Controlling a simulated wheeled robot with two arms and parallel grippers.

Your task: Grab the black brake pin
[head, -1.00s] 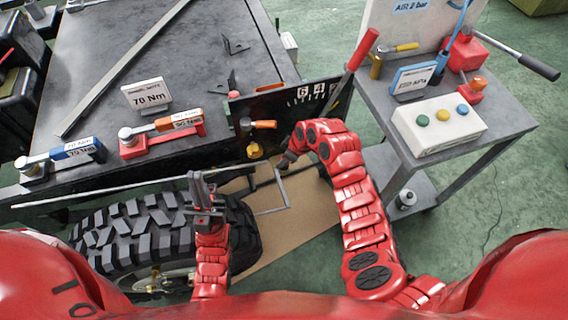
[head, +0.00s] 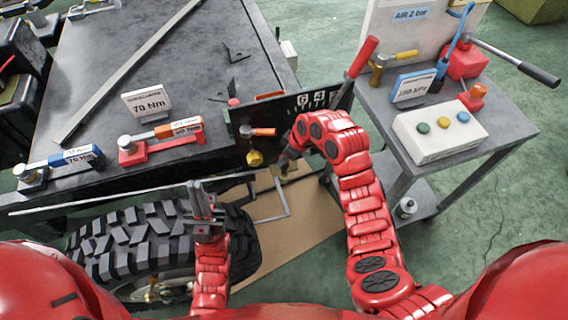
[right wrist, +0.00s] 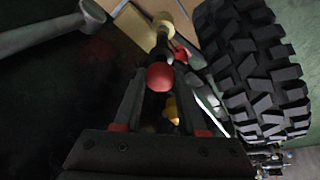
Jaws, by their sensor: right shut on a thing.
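My right gripper (head: 286,163) points down by the front side of the dark bench, partly hidden by its own wrist. In the right wrist view its fingers (right wrist: 159,52) close around a slim dark thing (right wrist: 162,42), which looks like the black brake pin; shadow hides most of its shape. A red ball (right wrist: 160,77) shows between the fingers, and a pale yellow part lies just past the tips. My left gripper (head: 203,200) stands upright in front of the tyre (head: 140,235), apart from the bench, with nothing visible in it; its finger gap is unclear.
The dark bench (head: 190,70) carries a red torque wrench (head: 150,145), a blue one (head: 65,160) and a 70 Nm sign (head: 147,100). An orange-handled valve (head: 262,131) and a yellow knob (head: 254,158) are near my right gripper. A grey cart (head: 500,135) stands at the right.

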